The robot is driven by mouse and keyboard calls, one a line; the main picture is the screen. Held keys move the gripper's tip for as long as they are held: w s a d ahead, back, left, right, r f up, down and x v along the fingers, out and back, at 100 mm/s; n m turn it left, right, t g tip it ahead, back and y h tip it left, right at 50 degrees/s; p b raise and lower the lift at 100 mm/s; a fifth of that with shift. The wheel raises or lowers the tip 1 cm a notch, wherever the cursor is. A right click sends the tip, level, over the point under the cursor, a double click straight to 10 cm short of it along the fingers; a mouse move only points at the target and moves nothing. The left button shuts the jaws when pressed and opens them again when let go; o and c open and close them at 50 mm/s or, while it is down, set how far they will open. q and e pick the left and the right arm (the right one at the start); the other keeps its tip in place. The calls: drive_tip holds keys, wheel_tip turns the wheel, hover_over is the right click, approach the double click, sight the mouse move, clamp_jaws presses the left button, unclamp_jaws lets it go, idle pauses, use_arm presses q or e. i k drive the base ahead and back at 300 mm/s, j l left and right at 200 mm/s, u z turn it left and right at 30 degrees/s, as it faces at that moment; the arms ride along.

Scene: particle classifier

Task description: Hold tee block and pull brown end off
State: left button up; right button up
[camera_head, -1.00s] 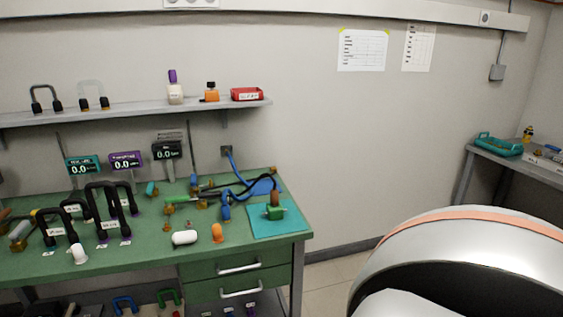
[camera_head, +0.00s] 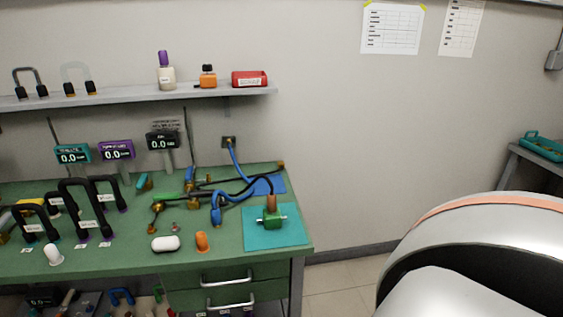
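The tee block (camera_head: 271,219) is a small green block on a teal mat (camera_head: 287,236) at the right end of the green workbench. A brown end (camera_head: 271,202) stands upright on top of it, and a black cable runs from there to the left. A pale stub shows at the block's side. Neither gripper is in view. A large white and silver rounded part, probably of my own arm, fills the lower right, well apart from the block.
The green workbench (camera_head: 120,262) holds blue hoses, brass fittings, a white capsule (camera_head: 165,244), an orange piece (camera_head: 202,242) and black handles. A shelf (camera_head: 140,97) with bottles and a red box (camera_head: 249,79) hangs above. Floor (camera_head: 335,279) shows right of the bench.

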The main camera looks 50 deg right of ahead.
sight(272, 199)
drive_tip(key=i+l, duration=0.1)
drive_tip(key=l, duration=1.2)
drive_tip(key=i+l, duration=0.15)
drive_tip(key=l, duration=0.5)
